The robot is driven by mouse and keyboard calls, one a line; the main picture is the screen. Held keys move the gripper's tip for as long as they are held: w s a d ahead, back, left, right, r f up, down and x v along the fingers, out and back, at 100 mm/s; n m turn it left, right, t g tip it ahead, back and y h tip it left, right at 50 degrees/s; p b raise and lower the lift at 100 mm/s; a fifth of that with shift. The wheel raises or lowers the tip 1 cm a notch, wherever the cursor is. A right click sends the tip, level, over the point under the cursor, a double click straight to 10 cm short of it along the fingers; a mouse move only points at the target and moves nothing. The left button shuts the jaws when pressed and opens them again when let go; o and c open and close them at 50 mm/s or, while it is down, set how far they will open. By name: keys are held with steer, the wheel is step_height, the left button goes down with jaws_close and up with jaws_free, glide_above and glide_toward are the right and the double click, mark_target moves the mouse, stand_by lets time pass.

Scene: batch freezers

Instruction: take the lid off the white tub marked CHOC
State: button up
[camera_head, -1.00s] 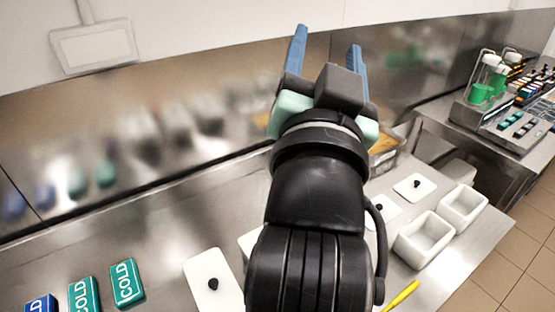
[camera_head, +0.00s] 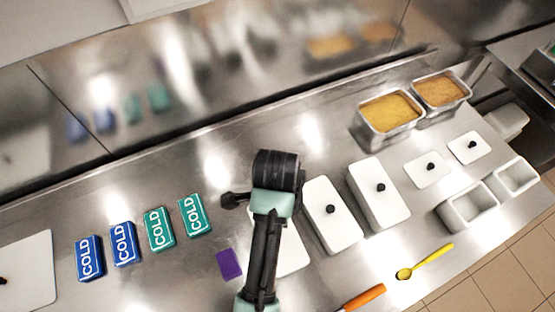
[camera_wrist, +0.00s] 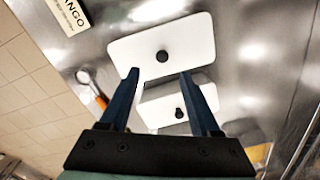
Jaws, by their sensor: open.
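In the head view, white tubs with flat white lids and black knobs stand in a row: one (camera_head: 345,230) right of my arm and another (camera_head: 385,207) beyond it. A third white lidded shape (camera_head: 293,258) is partly hidden by my arm. No CHOC mark is readable, so I cannot tell which tub it is. In the wrist view, my gripper (camera_wrist: 160,77) is open, its blue fingers apart and empty. A white lid (camera_wrist: 190,45) with a black knob (camera_wrist: 162,57) shows beyond the fingertips, and another lid (camera_wrist: 155,112) lies between the fingers.
Loose white lids (camera_head: 418,175) lie near open white tubs (camera_head: 470,207) at right. Metal pans (camera_head: 390,112) stand behind. Several COLD packs (camera_head: 158,229) and a purple block (camera_head: 228,264) are at left. A yellow spoon (camera_head: 430,258) and an orange handle (camera_head: 364,297) lie near the front edge.

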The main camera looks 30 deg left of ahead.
steer(key=shift+w+f+p, duration=0.15)
steer(key=shift+f+p, duration=0.8)
steer(key=shift+f, duration=3.2)
jaws_close()
